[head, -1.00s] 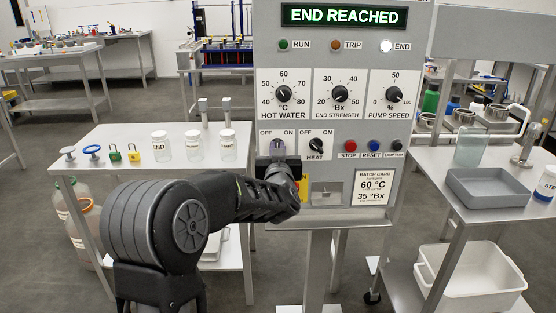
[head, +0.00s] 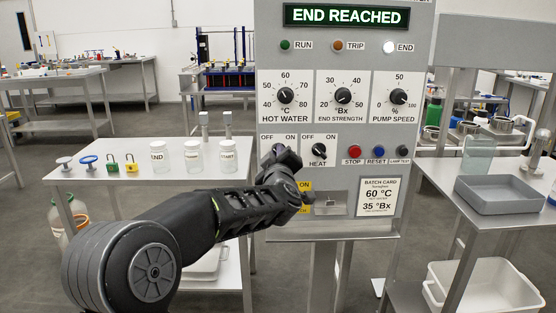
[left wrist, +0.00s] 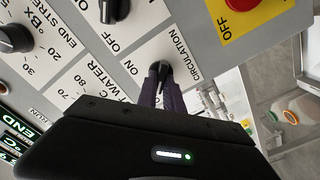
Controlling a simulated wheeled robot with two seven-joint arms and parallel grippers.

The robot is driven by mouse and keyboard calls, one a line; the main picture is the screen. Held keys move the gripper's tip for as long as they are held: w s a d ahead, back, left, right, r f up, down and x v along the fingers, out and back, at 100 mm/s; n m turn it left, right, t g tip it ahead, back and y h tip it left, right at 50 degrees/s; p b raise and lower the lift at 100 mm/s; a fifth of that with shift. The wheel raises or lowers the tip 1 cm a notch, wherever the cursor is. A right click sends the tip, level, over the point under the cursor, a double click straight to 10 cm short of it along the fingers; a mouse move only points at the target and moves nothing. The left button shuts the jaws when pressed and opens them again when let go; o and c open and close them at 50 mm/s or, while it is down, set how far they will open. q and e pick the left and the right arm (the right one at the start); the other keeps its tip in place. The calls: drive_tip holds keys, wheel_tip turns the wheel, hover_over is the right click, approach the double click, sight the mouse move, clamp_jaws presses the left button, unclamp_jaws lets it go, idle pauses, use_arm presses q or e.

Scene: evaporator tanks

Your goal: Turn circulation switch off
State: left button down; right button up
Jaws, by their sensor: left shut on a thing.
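The grey control panel (head: 330,130) stands ahead with a green END REACHED display. The circulation switch, a small black knob, is mostly hidden behind my left gripper (head: 284,160) in the head view, below an OFF/ON label (head: 277,137). In the left wrist view my fingers close around the black circulation knob (left wrist: 158,70), beside the CIRCULATION label. The ON mark (left wrist: 132,68) shows there; its OFF mark is hidden. I cannot tell which way the knob points. My right gripper is not in view.
The heat knob (head: 319,151) is just right of my gripper, with stop (head: 354,152) and reset buttons beyond. A red knob on a yellow plate (left wrist: 270,8) is below the switch. A table with jars (head: 195,155) stands left; a grey tray (head: 505,193) lies right.

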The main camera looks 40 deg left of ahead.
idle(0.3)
use_arm(q)
drive_tip(key=c, duration=1.5)
unclamp_jaws()
drive_tip(key=v, duration=0.7)
drive_tip(key=shift+s+d, duration=0.25)
drive_tip(key=shift+s, duration=0.05)
